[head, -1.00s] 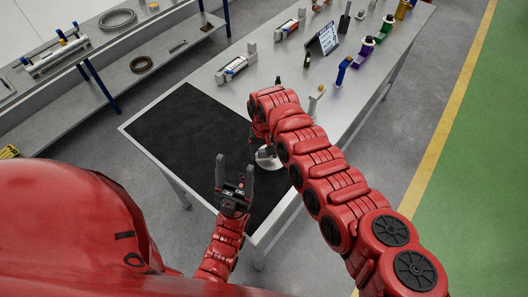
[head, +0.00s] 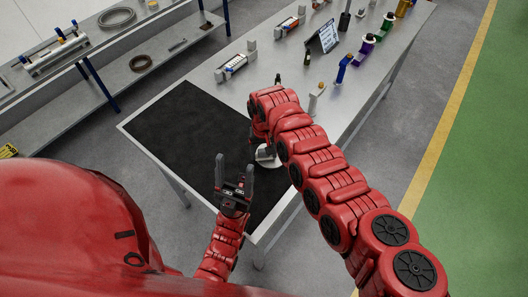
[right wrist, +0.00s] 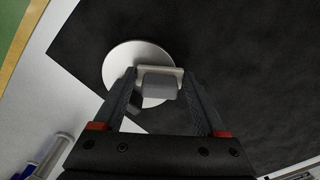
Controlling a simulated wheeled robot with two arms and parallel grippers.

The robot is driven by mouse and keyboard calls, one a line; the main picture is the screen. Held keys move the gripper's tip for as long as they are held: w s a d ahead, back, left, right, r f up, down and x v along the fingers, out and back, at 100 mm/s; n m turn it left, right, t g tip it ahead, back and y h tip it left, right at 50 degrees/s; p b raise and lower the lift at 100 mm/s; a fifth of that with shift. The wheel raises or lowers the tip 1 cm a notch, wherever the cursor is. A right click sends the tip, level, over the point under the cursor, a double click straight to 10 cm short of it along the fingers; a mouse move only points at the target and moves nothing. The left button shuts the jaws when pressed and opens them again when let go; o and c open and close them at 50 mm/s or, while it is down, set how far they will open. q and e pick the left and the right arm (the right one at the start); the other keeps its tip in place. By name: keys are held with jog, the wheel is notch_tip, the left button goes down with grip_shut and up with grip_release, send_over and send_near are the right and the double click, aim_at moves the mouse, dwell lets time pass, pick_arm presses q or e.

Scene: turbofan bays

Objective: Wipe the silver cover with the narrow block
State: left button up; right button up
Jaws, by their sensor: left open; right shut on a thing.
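The silver cover (right wrist: 115,62) is a pale round disc on the black mat, and the narrow block overlaps it in the right wrist view. In the head view the cover (head: 267,161) shows only in part, below my right arm's end. The narrow block (right wrist: 158,84) is light beige and grey. My right gripper (right wrist: 158,80) is shut on it, with a finger on each side, over the cover's edge. I cannot tell whether block and cover touch. My left gripper (head: 235,172) is open and empty, fingers pointing up, near the mat's front edge.
The black mat (head: 180,130) covers the near end of the grey table (head: 300,85). Farther along stand a sign (head: 327,37), a blue tool (head: 344,68), a small beige-topped piece (head: 317,98) and several coloured holders. A shelf bench (head: 120,60) stands at the left. Much of the mat is clear.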

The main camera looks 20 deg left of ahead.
jog(key=shift+f+b, duration=0.3)
jog(key=shift+f, duration=0.15)
